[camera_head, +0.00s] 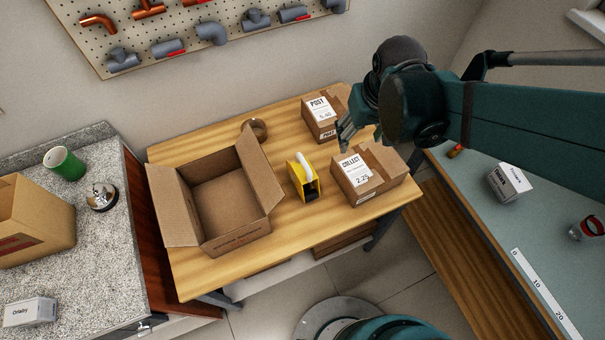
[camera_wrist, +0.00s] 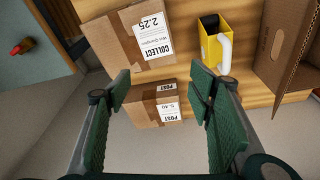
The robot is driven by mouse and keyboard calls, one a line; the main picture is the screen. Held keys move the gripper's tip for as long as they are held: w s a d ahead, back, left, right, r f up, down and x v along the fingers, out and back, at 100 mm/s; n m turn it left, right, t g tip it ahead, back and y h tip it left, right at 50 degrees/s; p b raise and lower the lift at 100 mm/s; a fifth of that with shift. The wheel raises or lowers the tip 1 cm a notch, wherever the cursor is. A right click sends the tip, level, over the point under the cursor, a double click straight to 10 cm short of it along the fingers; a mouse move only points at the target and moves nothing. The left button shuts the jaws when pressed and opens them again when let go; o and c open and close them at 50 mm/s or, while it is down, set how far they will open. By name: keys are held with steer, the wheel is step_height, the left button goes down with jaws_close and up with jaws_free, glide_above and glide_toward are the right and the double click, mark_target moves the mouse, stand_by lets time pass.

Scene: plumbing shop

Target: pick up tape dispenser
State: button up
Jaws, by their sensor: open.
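The yellow tape dispenser (camera_head: 304,181) with a white upper part stands on the wooden table between the open carton and the "COLLECT" box. It also shows in the wrist view (camera_wrist: 212,43), at the top right of centre. My gripper (camera_head: 346,130) is above the table, to the right of the dispenser, near the two labelled boxes. In the wrist view my gripper (camera_wrist: 163,90) has its green-padded fingers wide apart with nothing held between them. The small "POST" box (camera_wrist: 143,102) shows between the fingers, farther below.
An open, empty cardboard box (camera_head: 236,228) stands left of the dispenser. A brown tape roll (camera_head: 258,129) lies behind it. The "COLLECT" box (camera_head: 381,187) and the "POST" box (camera_head: 320,117) stand to the right. Bare wooden tabletop (camera_head: 290,237) lies in front of the dispenser.

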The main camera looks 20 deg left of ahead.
mark_target(301, 159)
steer(key=s+a+f+n, duration=0.1)
steer(key=a+f, duration=0.2)
steer(key=a, duration=0.1)
steer(key=s+a+f+n+g, duration=0.1)
steer(key=s+a+f, duration=0.1)
steer(key=a+f, duration=0.2)
steer(key=s+a+f+n+h, duration=0.1)
steer(key=a+f, duration=0.3)
steer(key=a, duration=0.1)
steer(key=shift+s+a+g, duration=0.2)
steer(key=shift+a+g, duration=0.2)
steer(key=shift+s+a+f, duration=0.25)
steer(key=shift+a+f, duration=0.1)
steer(key=shift+a, duration=0.05)
steer(key=shift+f+b, duration=0.4)
steer(key=shift+f, duration=0.9)
steer(key=shift+f, duration=0.1)
steer(key=shift+w+f+b, duration=0.1)
steer(key=shift+f+b, duration=0.2)
steer(key=shift+f, duration=2.2)
steer(key=shift+c, duration=0.3)
steer(key=c, duration=1.1)
